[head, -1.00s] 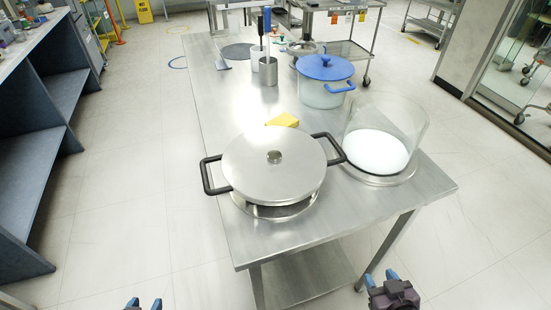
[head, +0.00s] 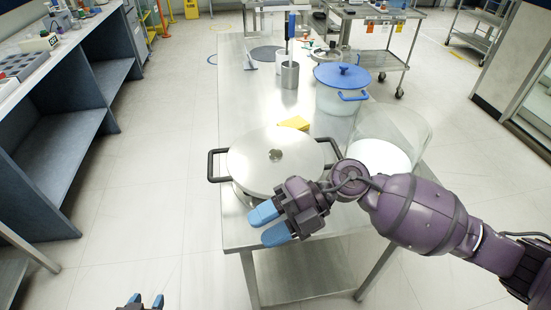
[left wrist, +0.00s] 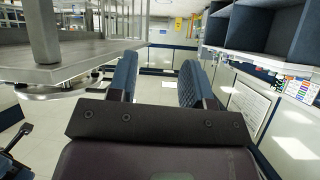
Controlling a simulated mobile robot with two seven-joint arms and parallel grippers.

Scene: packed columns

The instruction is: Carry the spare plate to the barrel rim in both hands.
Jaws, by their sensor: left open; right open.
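The spare plate (head: 255,150), a round steel disc with a centre knob and two black side handles, rests on a round steel stand on the table. Its left handle (head: 215,165) is clear; my right arm partly covers its right handle. The clear barrel (head: 408,128), white inside, stands to the plate's right, partly hidden by my right arm. My right gripper (head: 268,224) is open and empty, in front of the plate's near edge in the picture; I cannot tell any contact. My left gripper (head: 146,300) is open and empty, low and left of the table; its fingers show in the left wrist view (left wrist: 158,80).
The steel table (head: 237,225) also holds a yellow sponge (head: 294,123), a blue-lidded pot (head: 340,97) and a steel utensil holder (head: 290,76) behind the plate. Blue shelving (head: 65,150) stands at left. The floor between shelving and table is clear.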

